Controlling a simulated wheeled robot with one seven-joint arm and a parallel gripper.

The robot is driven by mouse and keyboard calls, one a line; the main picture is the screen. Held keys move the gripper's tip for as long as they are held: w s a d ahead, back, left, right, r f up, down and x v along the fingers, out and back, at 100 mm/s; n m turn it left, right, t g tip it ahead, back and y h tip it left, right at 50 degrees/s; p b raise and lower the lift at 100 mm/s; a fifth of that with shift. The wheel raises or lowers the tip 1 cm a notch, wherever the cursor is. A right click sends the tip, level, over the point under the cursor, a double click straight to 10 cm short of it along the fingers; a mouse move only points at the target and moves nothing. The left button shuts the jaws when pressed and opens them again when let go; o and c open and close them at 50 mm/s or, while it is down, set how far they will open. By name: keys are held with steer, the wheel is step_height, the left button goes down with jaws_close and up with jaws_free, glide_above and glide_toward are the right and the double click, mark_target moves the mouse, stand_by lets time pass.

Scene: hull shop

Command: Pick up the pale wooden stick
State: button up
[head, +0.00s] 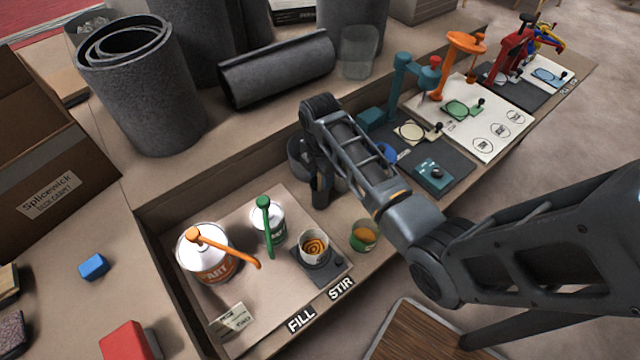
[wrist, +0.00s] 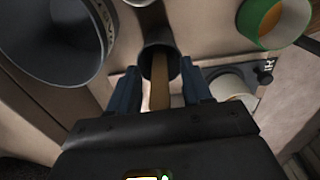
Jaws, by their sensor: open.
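The pale wooden stick (wrist: 160,92) shows in the wrist view, standing in a dark round holder (wrist: 152,48) and running down between my two fingers. My gripper (wrist: 160,86) is open, with one dark blue finger on each side of the stick. I cannot tell whether either finger touches it. In the head view my gripper (head: 320,195) points down at the back of the tray, beside a dark cup (head: 298,152). The stick is hidden there by my arm.
A can with an orange dipper (head: 208,262), a can with a green dipper (head: 268,232), a cup (head: 313,245) on a dark pad and a green-and-orange cup (head: 364,237) stand close by. A dark roll (head: 278,70) lies behind. Clamps line the bench's right side.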

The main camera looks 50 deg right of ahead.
jaws_close()
stand_by(0.4)
